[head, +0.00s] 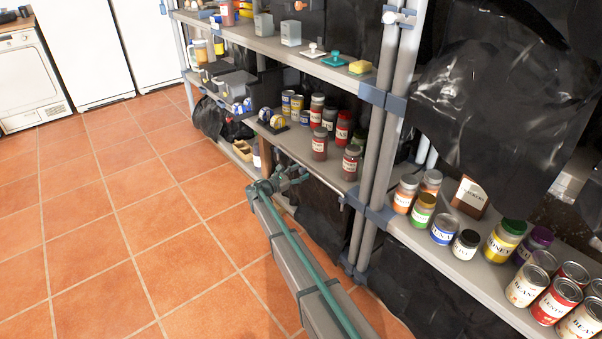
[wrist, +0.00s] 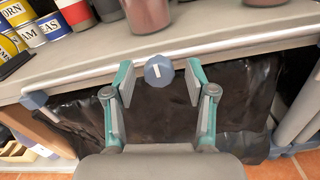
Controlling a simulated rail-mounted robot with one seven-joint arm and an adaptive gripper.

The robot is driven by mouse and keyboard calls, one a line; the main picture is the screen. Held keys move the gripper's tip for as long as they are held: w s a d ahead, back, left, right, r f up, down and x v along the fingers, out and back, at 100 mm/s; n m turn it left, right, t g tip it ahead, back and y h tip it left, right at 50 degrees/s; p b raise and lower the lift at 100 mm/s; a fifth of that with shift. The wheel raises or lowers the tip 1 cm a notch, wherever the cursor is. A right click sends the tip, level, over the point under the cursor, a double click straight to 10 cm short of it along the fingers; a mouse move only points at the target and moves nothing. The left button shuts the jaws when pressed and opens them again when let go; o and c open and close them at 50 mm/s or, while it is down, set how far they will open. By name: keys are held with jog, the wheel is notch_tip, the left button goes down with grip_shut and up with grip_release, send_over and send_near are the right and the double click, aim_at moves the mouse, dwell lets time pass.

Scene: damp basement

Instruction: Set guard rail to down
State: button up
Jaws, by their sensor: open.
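The guard rail (wrist: 90,82) is a thin pale bar along the front edge of the middle shelf in the wrist view. A blue-grey end piece (wrist: 34,100) is at its left. A round blue knob (wrist: 159,71) with a white mark sits at the rail, between my fingers. My gripper (wrist: 160,80) is open, with one finger on each side of the knob and visible gaps to it. In the head view my gripper (head: 291,178) is at the shelf front, where the arm hides part of the edge.
Jars (head: 320,143) and cans stand close behind the rail on the middle shelf (head: 290,148). Grey uprights (head: 378,140) stand to the right, with another shelf of jars and cans (head: 525,286) beyond. Black sheeting (wrist: 250,110) hangs below the shelf. The tiled floor (head: 120,220) at left is clear.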

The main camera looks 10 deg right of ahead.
jog(key=v, duration=1.1)
